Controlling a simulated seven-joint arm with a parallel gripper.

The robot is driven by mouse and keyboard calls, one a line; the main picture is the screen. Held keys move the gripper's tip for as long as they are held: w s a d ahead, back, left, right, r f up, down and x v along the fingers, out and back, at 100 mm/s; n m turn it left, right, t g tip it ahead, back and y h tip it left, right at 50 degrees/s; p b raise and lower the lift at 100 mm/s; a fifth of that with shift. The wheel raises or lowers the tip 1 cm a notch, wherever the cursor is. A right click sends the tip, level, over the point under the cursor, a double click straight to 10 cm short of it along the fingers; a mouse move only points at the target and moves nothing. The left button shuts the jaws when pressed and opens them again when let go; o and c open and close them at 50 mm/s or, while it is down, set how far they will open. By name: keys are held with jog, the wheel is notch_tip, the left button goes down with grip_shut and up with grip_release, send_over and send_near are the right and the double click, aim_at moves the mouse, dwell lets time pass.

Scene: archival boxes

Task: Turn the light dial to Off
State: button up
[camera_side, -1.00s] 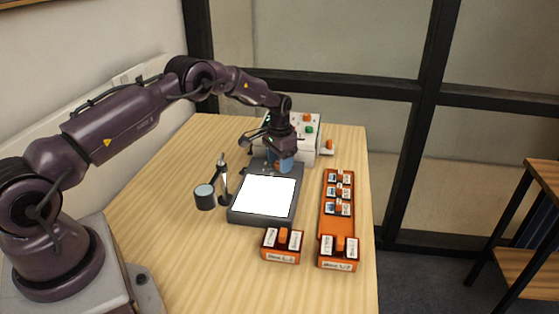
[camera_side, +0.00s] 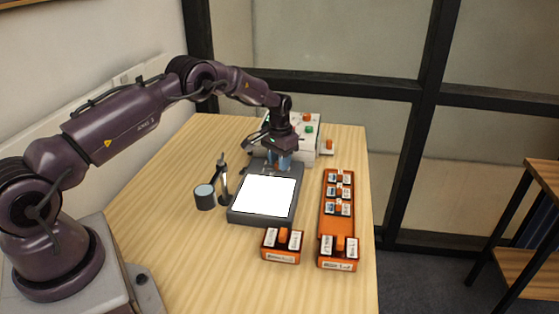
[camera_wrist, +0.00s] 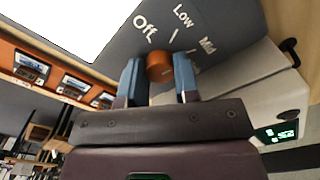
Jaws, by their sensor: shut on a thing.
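The light dial (camera_wrist: 158,68) is a small orange knob on the dark grey top of the light box (camera_wrist: 215,22). White words Off, Low and Mid are printed around it in the wrist view, with Off at upper left. I cannot tell which mark the dial points to. My gripper (camera_wrist: 158,77) has its two blue fingers on either side of the dial and is shut on it. In the side view my gripper (camera_side: 278,165) is at the back edge of the light box (camera_side: 240,214), hiding the dial. The white panel is lit.
A lamp-like stand with a grey-blue cup (camera_side: 205,197) is left of the light box. An orange tray (camera_side: 336,226) with labelled boxes is to the right, and an orange box (camera_side: 282,246) is in front. A pale device (camera_side: 307,147) with coloured knobs stands behind.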

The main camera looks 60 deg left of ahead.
jog(key=n, duration=1.1)
jog(key=shift+n, duration=2.2)
jog(key=o, duration=0.9)
jog(key=shift+o, duration=0.2)
